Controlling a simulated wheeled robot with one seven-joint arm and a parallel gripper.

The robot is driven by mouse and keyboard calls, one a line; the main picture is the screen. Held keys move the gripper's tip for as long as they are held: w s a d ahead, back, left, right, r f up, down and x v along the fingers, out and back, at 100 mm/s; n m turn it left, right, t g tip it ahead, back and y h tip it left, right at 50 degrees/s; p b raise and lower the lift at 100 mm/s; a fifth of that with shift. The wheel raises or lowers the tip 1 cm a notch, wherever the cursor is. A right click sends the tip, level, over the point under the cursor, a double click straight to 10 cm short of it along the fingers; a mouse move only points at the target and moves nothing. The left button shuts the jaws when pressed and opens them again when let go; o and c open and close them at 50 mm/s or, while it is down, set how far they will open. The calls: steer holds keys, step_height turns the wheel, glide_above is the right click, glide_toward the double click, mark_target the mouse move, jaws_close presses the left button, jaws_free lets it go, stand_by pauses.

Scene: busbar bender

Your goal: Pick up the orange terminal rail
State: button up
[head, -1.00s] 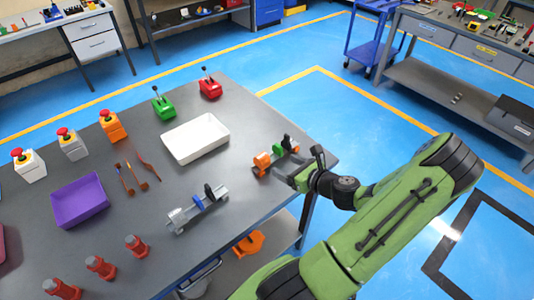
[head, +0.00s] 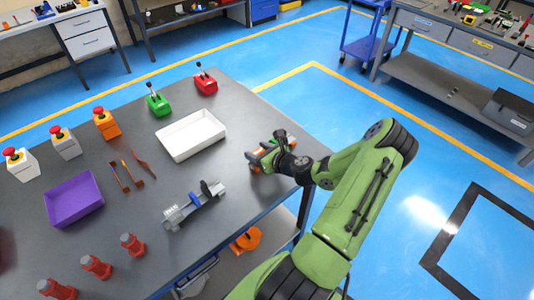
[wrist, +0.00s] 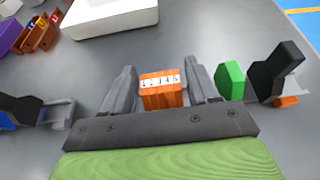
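The orange terminal rail carries an orange block (wrist: 162,92) with a white strip numbered 1 to 5, a green block (wrist: 230,80) and a black end piece (wrist: 275,72). It lies near the table's right edge, mostly hidden behind my gripper (head: 268,155) in the head view. In the wrist view my gripper (wrist: 162,75) has its fingers apart, one on each side of the orange block. Only narrow gaps show beside the block, and I see no clear grip on it.
A second grey rail (head: 193,207) with a black piece lies to the front left. A white tray (head: 190,135) stands behind left, and a purple tray (head: 74,198) is farther left.

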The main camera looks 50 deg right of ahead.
steer(key=c, duration=0.9)
